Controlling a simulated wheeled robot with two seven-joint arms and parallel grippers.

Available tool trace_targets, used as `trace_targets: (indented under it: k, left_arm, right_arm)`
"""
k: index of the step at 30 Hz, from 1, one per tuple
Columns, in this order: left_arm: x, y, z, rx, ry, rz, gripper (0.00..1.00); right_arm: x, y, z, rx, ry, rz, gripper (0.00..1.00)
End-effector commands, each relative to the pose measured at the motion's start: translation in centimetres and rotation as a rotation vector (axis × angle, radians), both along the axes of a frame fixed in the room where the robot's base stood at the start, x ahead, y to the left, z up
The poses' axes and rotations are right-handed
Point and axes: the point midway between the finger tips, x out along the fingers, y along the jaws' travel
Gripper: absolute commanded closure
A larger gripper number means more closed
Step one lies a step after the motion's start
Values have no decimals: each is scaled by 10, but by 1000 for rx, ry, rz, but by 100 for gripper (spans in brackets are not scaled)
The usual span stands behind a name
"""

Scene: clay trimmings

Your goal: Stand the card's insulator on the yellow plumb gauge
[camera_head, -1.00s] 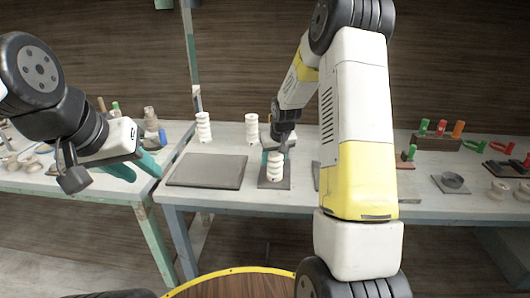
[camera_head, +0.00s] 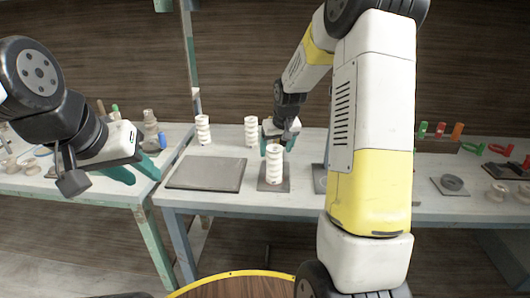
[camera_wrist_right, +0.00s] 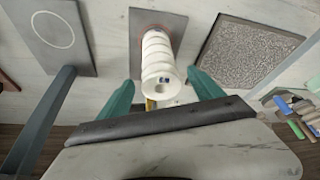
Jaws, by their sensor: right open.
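A white ribbed insulator (camera_head: 273,163) stands upright on a small dark plate (camera_head: 273,187) near the table's middle. The right wrist view shows the same insulator (camera_wrist_right: 160,62), with a small blue mark, between the two teal fingers of my right gripper (camera_wrist_right: 165,92). The fingers are open, with a gap on each side. In the head view my right gripper (camera_head: 275,146) is just behind and above the insulator's top. My left gripper (camera_head: 144,178) is open and empty at the left.
Two similar white insulators (camera_head: 203,129) (camera_head: 251,131) stand farther back. A wide dark slab (camera_head: 207,174) lies left of the small plate. The right wrist view shows a circle-marked plate (camera_wrist_right: 53,30) and a textured plate (camera_wrist_right: 247,57). Coloured pegs (camera_head: 440,130) stand at right.

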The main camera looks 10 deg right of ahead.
Motion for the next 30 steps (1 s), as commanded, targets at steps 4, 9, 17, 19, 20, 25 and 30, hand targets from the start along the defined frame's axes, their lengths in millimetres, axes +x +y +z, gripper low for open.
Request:
trace_targets:
  k: [4,9,17,19,20,25,30]
  left_arm:
    - [0,0,0,0,0,0,64]
    - [0,0,0,0,0,0,64]
    - [0,0,0,0,0,0,64]
    - [0,0,0,0,0,0,64]
    - [0,0,0,0,0,0,64]
    - [0,0,0,0,0,0,64]
    - [0,0,0,0,0,0,64]
  right_arm:
    - [-10,-2,26,-1,-3,0,24]
    - [-17,-2,42,1,-2,-1,24]
    - [-70,8,98,24,-38,-11,24]
    - [-102,14,121,40,-55,-16,24]
    - [-116,16,129,48,-63,-19,24]
    - [-199,30,161,97,-100,-27,24]
    - [-268,41,169,141,-130,-26,24]
